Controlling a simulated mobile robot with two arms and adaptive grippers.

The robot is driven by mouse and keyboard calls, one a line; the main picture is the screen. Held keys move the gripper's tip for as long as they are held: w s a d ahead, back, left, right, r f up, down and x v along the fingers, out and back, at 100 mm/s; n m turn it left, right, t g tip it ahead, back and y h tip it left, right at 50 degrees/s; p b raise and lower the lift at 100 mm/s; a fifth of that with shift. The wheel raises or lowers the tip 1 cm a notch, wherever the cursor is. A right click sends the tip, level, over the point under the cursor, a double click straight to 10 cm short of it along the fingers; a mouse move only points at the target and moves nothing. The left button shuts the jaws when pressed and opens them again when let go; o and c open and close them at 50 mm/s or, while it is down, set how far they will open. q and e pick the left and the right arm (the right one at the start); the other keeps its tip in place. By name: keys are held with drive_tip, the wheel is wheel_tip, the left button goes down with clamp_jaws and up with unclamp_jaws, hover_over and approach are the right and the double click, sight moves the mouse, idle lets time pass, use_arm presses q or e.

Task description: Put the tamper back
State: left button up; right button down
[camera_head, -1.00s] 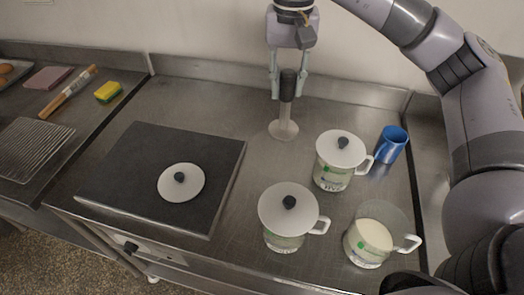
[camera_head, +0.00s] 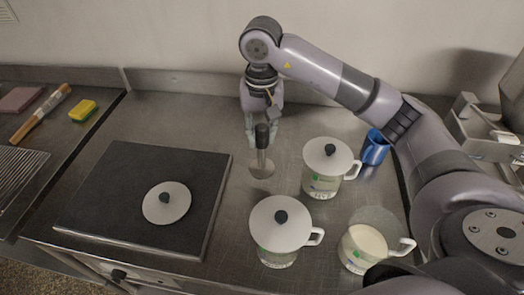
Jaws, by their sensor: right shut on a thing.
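The tamper (camera_head: 261,158) has a black handle and a pale metal shaft with a flat round foot. It is upright, behind and left of the lidded cups, near the back edge of the dark plate. My right gripper (camera_head: 262,136) comes down from above and is shut on the tamper's black handle. I cannot tell whether the foot touches the steel counter (camera_head: 190,115). My left gripper is not in view.
Two lidded measuring cups (camera_head: 322,185) (camera_head: 277,258) and an open one (camera_head: 366,242) stand right and in front. A blue mug (camera_head: 374,150) stands behind. A dark plate (camera_head: 120,168) bears a loose white lid (camera_head: 166,203). A caddy (camera_head: 478,128) is at far right.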

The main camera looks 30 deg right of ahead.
sight(262, 153)
wheel_tip(262, 153, down, 2)
drive_tip(key=shift+f, duration=0.1)
drive_tip(key=shift+f+p, duration=0.8)
drive_tip(key=shift+f, duration=1.4)
drive_tip(key=shift+f, duration=0.15)
drive_tip(key=c, duration=1.3)
unclamp_jaws()
